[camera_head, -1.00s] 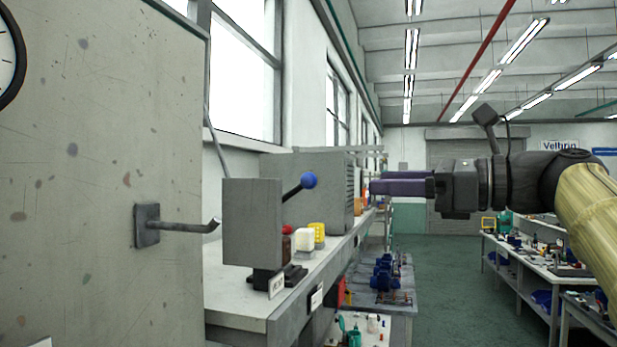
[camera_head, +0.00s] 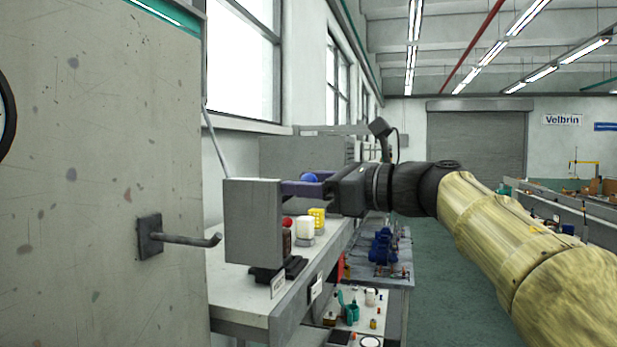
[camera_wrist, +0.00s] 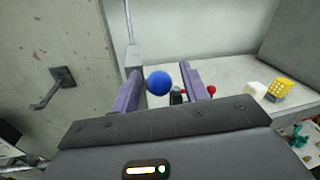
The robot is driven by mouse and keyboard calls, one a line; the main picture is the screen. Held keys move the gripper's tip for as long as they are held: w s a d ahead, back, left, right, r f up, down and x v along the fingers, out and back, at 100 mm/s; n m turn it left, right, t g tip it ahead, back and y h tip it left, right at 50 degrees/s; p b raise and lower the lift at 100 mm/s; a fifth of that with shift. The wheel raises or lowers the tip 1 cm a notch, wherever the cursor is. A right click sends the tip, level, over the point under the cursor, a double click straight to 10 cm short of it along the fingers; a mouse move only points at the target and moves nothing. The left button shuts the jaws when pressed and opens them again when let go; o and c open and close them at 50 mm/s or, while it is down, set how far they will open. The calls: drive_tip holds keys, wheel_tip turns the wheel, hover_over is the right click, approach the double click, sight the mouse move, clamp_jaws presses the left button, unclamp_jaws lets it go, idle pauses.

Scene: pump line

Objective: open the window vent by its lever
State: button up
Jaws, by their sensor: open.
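The lever's blue ball knob (camera_head: 309,178) shows just behind my gripper's fingers at the grey box (camera_head: 252,222) on the bench. In the wrist view the blue knob (camera_wrist: 159,83) lies between the two purple fingers, closer to the left one. My gripper (camera_head: 303,187) is open, its fingers pointing left toward the box, with the knob between them and not gripped. The lever's rod is mostly hidden by the fingers and the box. The window (camera_head: 243,62) is high on the wall behind; its vent cannot be made out.
A hook (camera_head: 180,238) sticks out from the panel at the left. The aisle floor at the right is clear.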

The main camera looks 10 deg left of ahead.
drive_tip(key=shift+c, duration=0.5)
clamp_jaws()
